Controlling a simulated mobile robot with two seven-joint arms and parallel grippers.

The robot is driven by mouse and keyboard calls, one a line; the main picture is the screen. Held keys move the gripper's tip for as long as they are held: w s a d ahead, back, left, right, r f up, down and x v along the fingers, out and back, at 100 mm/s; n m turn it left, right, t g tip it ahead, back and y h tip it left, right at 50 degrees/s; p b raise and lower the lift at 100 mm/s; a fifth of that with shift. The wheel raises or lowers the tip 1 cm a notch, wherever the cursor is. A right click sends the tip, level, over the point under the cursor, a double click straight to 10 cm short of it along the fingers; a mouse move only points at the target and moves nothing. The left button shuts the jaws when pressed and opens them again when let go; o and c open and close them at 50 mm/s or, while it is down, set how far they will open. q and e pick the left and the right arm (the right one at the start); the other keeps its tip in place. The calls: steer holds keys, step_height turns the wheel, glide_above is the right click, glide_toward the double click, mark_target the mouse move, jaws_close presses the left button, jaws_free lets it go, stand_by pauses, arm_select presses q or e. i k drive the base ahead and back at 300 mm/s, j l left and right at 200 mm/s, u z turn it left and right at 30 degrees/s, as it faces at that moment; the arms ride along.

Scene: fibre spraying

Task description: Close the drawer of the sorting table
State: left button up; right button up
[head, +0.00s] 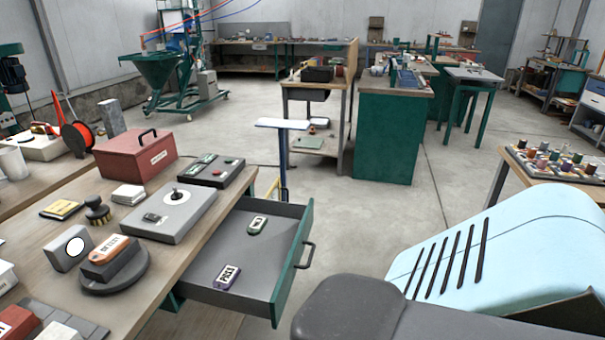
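The sorting table (58,229) has a wooden top and fills the left of the head view. Its drawer (232,253) is pulled out from the right side, with a grey inside and a green front (293,264). A dark handle (306,255) sits on the outer face of the front. Two small labelled devices, one pale (257,225) and one purple and white (227,278), lie apart on the drawer floor. Neither of my grippers shows.
The tabletop holds a red box (135,157), a grey control panel (172,215) and a round dark base (114,272). My light-blue and dark body parts fill the lower right. Bare concrete floor (365,215) lies beyond the drawer. A tray of spools (560,170) stands right.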

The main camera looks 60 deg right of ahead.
mark_target(268, 262)
steer(key=z, duration=1.85)
steer(key=i+j, duration=0.25)
steer(key=i, duration=0.2)
